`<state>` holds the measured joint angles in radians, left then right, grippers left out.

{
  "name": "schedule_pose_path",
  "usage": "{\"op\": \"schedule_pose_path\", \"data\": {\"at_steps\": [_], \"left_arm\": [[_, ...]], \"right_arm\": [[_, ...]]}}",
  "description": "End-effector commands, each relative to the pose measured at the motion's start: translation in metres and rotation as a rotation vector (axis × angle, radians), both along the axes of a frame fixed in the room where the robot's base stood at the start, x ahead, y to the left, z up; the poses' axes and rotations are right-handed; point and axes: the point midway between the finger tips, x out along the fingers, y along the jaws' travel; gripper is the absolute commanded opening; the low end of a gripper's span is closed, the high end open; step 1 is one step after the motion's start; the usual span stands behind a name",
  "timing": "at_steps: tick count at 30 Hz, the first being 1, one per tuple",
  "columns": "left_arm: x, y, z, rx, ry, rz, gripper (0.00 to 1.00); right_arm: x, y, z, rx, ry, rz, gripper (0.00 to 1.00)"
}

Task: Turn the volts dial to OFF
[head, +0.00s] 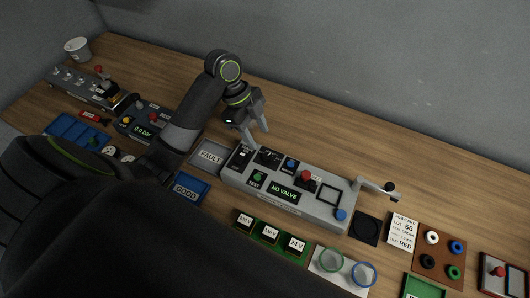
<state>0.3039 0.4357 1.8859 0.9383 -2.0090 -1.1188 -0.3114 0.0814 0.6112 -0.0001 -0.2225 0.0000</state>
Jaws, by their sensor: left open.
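A grey test panel (318,212) lies on the wooden bench near the middle. On its upper left part sits a black dial (268,157), which looks like the volts dial. Its lettering and pointer are too small to read. A black switch block (240,157) is left of it. My left gripper (255,140) is open, fingers pointing down, just above and slightly left of the dial. I cannot tell whether the fingers touch anything. My right gripper is not in view.
The panel also has a red button (305,175), a "NO VALVE" display (284,192) and a crank (378,187) at its right end. A FAULT tray (209,156) is at its left. Voltage blocks (270,233) stand in front. The bench behind the panel is clear.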

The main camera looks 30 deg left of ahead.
Motion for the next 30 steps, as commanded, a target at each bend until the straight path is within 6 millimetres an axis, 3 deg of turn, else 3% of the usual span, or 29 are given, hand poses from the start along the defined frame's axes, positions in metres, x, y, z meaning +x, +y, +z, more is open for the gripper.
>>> {"op": "schedule_pose_path", "data": {"at_steps": [1, 6, 16, 23, 30], "left_arm": [[-0.001, -0.006, -0.016, -0.005, 0.002, -0.001, 0.47], [-0.001, -0.018, -0.038, -0.003, 0.004, 0.001, 0.47], [0.000, -0.026, -0.063, 0.000, 0.000, 0.001, 0.47], [0.000, -0.026, -0.063, 0.000, 0.000, 0.000, 0.47], [0.000, -0.026, -0.063, 0.000, 0.000, 0.000, 0.15]], "right_arm": [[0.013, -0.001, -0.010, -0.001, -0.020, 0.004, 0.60], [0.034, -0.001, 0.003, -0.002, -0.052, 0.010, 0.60], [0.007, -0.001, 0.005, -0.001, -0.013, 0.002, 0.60], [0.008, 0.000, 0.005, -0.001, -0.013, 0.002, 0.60], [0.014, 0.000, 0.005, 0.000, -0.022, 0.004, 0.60]]}}
